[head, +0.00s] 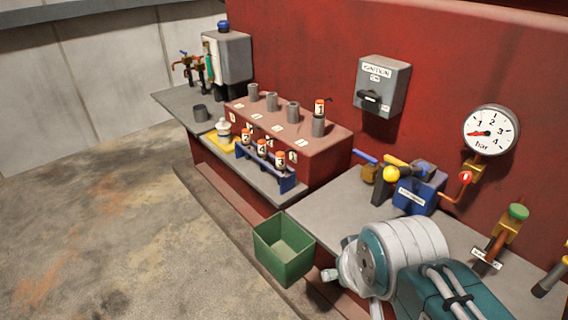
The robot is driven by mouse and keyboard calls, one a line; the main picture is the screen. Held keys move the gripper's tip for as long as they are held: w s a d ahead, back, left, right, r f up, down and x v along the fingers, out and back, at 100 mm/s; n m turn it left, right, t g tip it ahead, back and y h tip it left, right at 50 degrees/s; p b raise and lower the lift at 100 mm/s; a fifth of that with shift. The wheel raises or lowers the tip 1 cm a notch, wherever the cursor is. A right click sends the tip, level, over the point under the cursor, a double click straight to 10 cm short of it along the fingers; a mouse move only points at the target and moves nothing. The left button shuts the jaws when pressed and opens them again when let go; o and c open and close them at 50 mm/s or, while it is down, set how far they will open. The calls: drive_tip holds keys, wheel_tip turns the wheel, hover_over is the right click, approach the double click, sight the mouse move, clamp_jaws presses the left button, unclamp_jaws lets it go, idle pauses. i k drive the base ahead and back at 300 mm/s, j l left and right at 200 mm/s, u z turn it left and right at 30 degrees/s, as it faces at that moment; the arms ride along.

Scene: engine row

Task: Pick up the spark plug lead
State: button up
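Three spark plug leads with orange tops and white number labels stand in a blue rack (262,168) on the front ledge. From left to right they are lead 2 (246,136), lead 4 (262,147) and lead 3 (280,160). Another lead, marked 1 (319,108), sits on the rightmost grey post (318,127) of the red engine block (325,146). My gripper (334,276) is at the lower middle, right of the green bin and well apart from all the leads. Its fingers are partly hidden by my arm, and their opening is unclear.
A green bin (283,262) stands in front of the bench. Other grey posts (272,101) line the block. A yellow tray (222,143) holds a white item. A blue vise-like unit (415,192), valves and a gauge (490,130) are at right. The left floor is clear.

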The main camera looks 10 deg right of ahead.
sight(280, 166)
drive_tip(key=i+j, duration=0.45)
drive_tip(key=j, duration=0.15)
drive_tip(key=i+j, duration=0.4)
drive_tip(key=j, duration=0.15)
drive_tip(key=i+j+z, duration=0.3)
drive_tip(key=j, duration=0.3)
drive_tip(key=i+j+z, duration=0.3)
drive_tip(key=j, duration=0.35)
drive_tip(key=i+l+z, duration=0.1)
drive_tip(key=i+z, duration=0.15)
drive_tip(key=z, duration=0.2)
drive_tip(key=i+z, duration=0.25)
drive_tip(key=z, duration=0.15)
